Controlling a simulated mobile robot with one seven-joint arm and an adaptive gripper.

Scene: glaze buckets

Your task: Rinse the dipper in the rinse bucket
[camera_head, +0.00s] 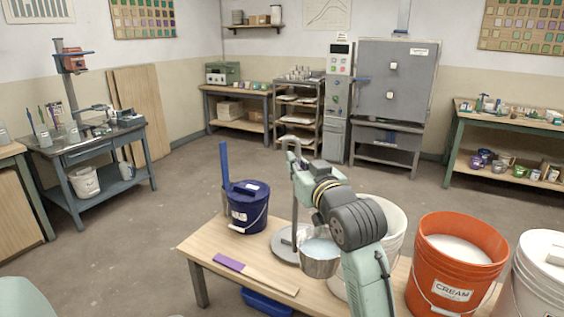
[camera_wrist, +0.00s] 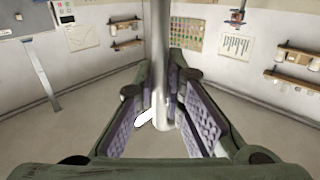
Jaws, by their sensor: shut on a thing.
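My gripper (camera_wrist: 162,100) is shut on the dipper's upright metal handle (camera_wrist: 160,50) in the wrist view. No label shows which bucket is the rinse bucket.
An orange bucket (camera_head: 452,294) marked CREAM holds pale liquid. A lidded white bucket (camera_head: 528,292) stands at the right edge. A lidded dark blue bucket (camera_head: 246,212) stands at the table's back left. A purple-handled wooden stick (camera_head: 262,277) lies on the table's front left (camera_head: 205,246).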

